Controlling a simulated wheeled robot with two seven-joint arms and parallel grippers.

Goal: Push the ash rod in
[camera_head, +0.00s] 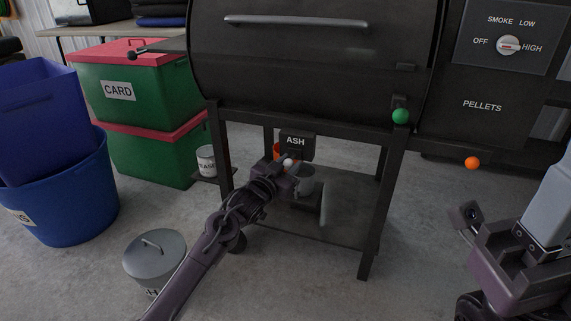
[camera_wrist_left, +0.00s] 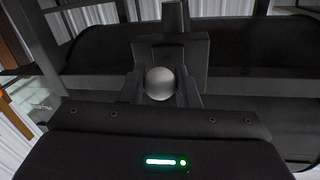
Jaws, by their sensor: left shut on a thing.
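The ash rod's pale ball knob (camera_head: 288,163) sits just below the black ASH plate (camera_head: 296,142) under the smoker barrel. My left gripper (camera_head: 286,169) is at that knob. In the left wrist view the silver-white ball (camera_wrist_left: 159,83) lies between the two fingers of my left gripper (camera_wrist_left: 160,92), which are closed around it. The rod behind the knob is mostly hidden by the gripper and the plate. My right gripper (camera_head: 462,222) is at the lower right, far from the rod; its fingers are too unclear to tell open from shut.
The black smoker (camera_head: 310,70) stands on legs above a lower shelf (camera_head: 345,210). A grey cup (camera_head: 304,181) is close beside my left gripper. A lidded grey ash bin (camera_head: 155,258), a blue tub (camera_head: 75,210) and green crates (camera_head: 150,150) stand left. An orange knob (camera_head: 472,163) is right.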

